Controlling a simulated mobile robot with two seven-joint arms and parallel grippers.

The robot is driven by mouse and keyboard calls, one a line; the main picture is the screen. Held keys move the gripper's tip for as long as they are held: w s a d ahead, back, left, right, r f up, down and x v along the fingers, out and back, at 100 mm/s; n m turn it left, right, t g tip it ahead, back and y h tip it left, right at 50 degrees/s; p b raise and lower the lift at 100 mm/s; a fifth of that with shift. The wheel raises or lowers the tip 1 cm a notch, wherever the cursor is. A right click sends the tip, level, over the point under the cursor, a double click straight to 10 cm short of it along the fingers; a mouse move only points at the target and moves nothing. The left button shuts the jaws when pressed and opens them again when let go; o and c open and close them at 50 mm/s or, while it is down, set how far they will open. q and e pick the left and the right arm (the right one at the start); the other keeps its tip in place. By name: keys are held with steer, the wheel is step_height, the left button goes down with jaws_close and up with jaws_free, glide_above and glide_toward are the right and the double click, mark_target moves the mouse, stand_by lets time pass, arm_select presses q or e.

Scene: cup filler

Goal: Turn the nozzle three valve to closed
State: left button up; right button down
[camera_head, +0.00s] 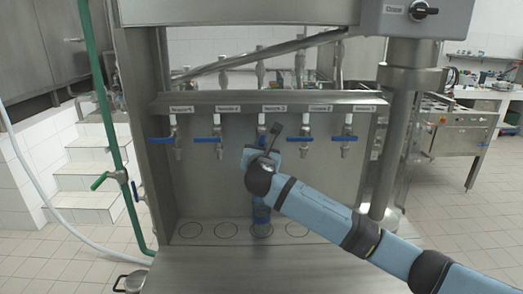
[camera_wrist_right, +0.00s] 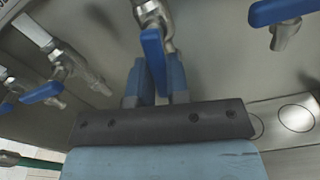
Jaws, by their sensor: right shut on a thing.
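The nozzle three valve (camera_head: 262,121) is the middle one in the row on the steel filler, under its label. In the right wrist view its tap body (camera_wrist_right: 153,12) is at the top centre, and its blue handle (camera_wrist_right: 153,50) points toward the camera, unlike the sideways handles of its neighbours. My right gripper (camera_head: 254,153) is at this valve, partly covering it in the head view. In the right wrist view its two blue fingers (camera_wrist_right: 156,84) are shut on the blue handle. My left gripper is not in view.
Neighbouring valves with sideways blue handles stand close on the left (camera_head: 217,139) and right (camera_head: 306,139). A blue container (camera_head: 261,213) stands below nozzle three, partly behind my arm. A green pipe (camera_head: 108,110) with a valve runs down at left.

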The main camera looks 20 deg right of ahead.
steer(key=shift+w+a+r+m+b, duration=0.1)
steer(key=shift+a+r+m+b, duration=0.3)
steer(key=shift+m, duration=2.2)
steer(key=shift+w+a+r+m+b, duration=0.1)
steer(key=shift+a+r+m+b, duration=0.3)
steer(key=shift+m, duration=2.2)
steer(key=shift+w+a+r+m+b, duration=0.1)
steer(key=shift+a+r+m+b, duration=0.25)
steer(key=shift+m, duration=2.25)
steer(key=shift+d+r, duration=0.1)
steer(key=shift+r, duration=0.05)
steer(key=c, duration=1.1)
jaws_free()
steer(key=shift+s, duration=0.1)
